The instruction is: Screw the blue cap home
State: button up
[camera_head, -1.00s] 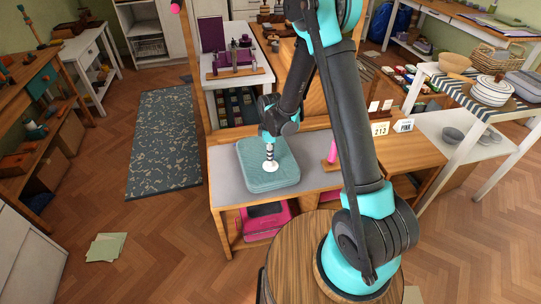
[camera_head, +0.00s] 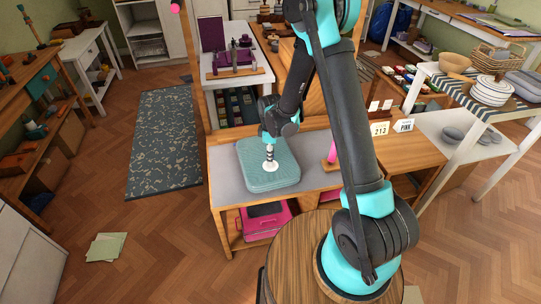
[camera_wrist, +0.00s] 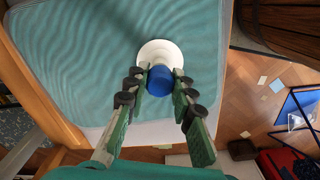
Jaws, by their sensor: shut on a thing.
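The blue cap (camera_wrist: 160,80) shows in the wrist view between the fingertips of my gripper (camera_wrist: 160,86), which is shut on it. Below the cap is a round white piece (camera_wrist: 161,52), wider than the cap. It also shows in the head view as a white round base (camera_head: 270,167) under my gripper (camera_head: 269,150). The joint between cap and white piece is hidden, so I cannot tell how tightly the cap sits.
The bench (camera_head: 225,187) has a grey top, with a pink cylinder (camera_head: 332,152) on a wooden block right of the cloth. Signs (camera_head: 380,129) stand further right. A pink case (camera_head: 266,221) lies on the shelf below. Grey bench top is bare left of the cloth.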

jog(key=shift+f, duration=0.75)
jog(key=o, duration=0.9)
jog(key=shift+r, duration=0.15)
